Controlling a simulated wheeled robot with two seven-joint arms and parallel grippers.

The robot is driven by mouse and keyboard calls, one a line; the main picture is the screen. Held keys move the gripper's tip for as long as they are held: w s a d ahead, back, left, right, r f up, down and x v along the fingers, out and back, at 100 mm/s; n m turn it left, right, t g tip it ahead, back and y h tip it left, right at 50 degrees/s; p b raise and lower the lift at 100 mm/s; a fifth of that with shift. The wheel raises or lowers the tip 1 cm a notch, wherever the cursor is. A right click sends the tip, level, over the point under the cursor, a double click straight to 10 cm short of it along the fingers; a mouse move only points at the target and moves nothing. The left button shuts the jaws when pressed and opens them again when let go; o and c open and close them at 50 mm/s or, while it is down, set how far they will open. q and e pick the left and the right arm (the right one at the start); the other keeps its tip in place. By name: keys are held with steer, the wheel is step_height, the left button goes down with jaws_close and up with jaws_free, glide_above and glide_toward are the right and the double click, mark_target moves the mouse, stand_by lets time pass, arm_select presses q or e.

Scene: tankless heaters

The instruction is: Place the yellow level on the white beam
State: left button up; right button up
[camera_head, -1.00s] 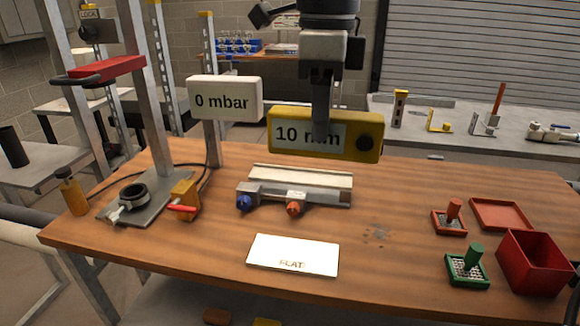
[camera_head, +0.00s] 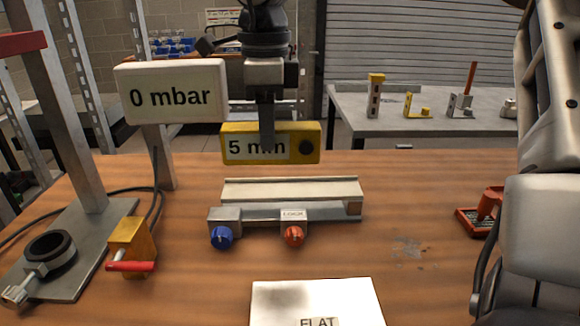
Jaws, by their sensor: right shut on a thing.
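The yellow level (camera_head: 232,157) is a box with a black round knob at its right end and a display reading "5 mm". My right gripper (camera_head: 267,142) comes down from above and is shut on the level, its finger crossing the display. The white beam (camera_head: 290,188) lies lengthwise on a grey fixture with a blue knob (camera_head: 221,237) and a red knob (camera_head: 293,236). The level appears just above and behind the beam's top edge in the picture, with a strip of table between them. Its exact depth over the beam is unclear. My left gripper is not in view.
A sign reading "0 mbar" (camera_head: 171,91) stands left of the level on a post. A yellow clamp block (camera_head: 128,245) is at left. A white "FLAT" plate (camera_head: 318,300) lies in front. A red stamp tool (camera_head: 482,212) sits at right. Open table lies right of the fixture.

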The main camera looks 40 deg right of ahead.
steer(key=w+d+f, duration=0.1)
steer(key=d+f, duration=0.1)
steer(key=w+d+f, duration=0.1)
steer(key=d+f, duration=0.3)
steer(key=d, duration=0.1)
steer(key=shift+w+d+f+p, duration=0.1)
steer(key=shift+w+f+p, duration=0.25)
steer(key=shift+w+f, duration=0.05)
steer(key=shift+d+f, duration=0.15)
steer(key=shift+f, duration=0.8)
steer(key=shift+d+f, duration=0.1)
steer(key=shift+f, duration=0.8)
steer(key=shift+f, duration=0.1)
steer(key=o, duration=1.1)
steer(key=shift+c, duration=0.2)
step_height(320, 180, up, 12)
